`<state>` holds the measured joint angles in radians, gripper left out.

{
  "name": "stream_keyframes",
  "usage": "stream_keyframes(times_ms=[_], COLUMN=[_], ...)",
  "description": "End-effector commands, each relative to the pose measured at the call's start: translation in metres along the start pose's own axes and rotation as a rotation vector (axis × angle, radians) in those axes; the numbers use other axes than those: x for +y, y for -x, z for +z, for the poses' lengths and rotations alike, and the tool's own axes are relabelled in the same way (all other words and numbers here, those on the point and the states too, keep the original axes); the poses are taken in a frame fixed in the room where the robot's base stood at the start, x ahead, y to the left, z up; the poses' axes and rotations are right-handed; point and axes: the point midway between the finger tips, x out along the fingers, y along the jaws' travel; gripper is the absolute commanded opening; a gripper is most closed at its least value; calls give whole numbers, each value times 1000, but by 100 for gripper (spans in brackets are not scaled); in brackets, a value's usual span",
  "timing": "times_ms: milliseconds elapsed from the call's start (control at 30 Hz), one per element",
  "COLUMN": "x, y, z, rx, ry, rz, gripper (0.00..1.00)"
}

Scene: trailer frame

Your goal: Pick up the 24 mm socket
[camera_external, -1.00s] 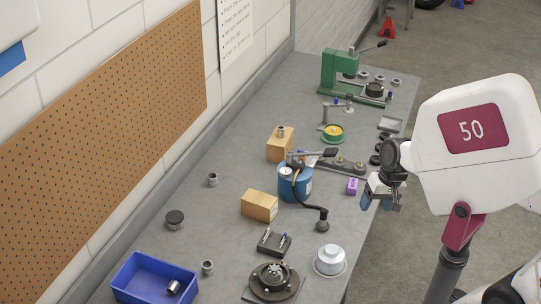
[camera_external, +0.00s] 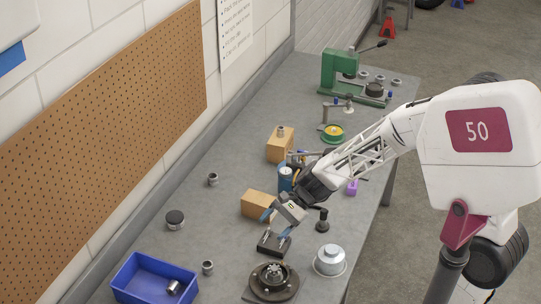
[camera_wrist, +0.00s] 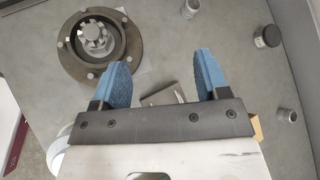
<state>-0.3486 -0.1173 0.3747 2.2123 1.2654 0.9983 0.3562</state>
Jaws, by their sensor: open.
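Several grey metal sockets are in view, and I cannot read which is the 24 mm one. One socket (camera_external: 207,267) stands on the bench right of the blue bin; another (camera_external: 213,180) stands farther back, near the wall. A third (camera_external: 174,287) lies in the bin, and one (camera_external: 281,131) sits on a cardboard box. The wrist view shows one socket at the top edge (camera_wrist: 190,8) and one at the right (camera_wrist: 286,115). My gripper (camera_external: 275,224) is open and empty above the bench, its blue fingers (camera_wrist: 162,60) apart, near a small dark block.
The blue bin (camera_external: 139,266) is at front left. A dark-lidded jar (camera_external: 175,219) stands behind it. A cardboard box (camera_external: 257,203) is close behind my gripper. Bench left of the box is mostly clear.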

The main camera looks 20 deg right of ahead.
Motion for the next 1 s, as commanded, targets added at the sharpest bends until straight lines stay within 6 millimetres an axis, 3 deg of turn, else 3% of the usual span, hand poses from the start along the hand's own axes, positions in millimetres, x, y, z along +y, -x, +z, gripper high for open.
stream_keyframes(times_ms=[300, 500, 700, 1000], x=[-34, -45, -49, -50], y=[-91, -134, -151, -152], z=[-24, -38, -45, -46], rx=[-130, -179, -196, -198], ry=[-305, -455, -518, -523], rz=[-93, -140, -162, -164], gripper=[68, 68, 68, 68])
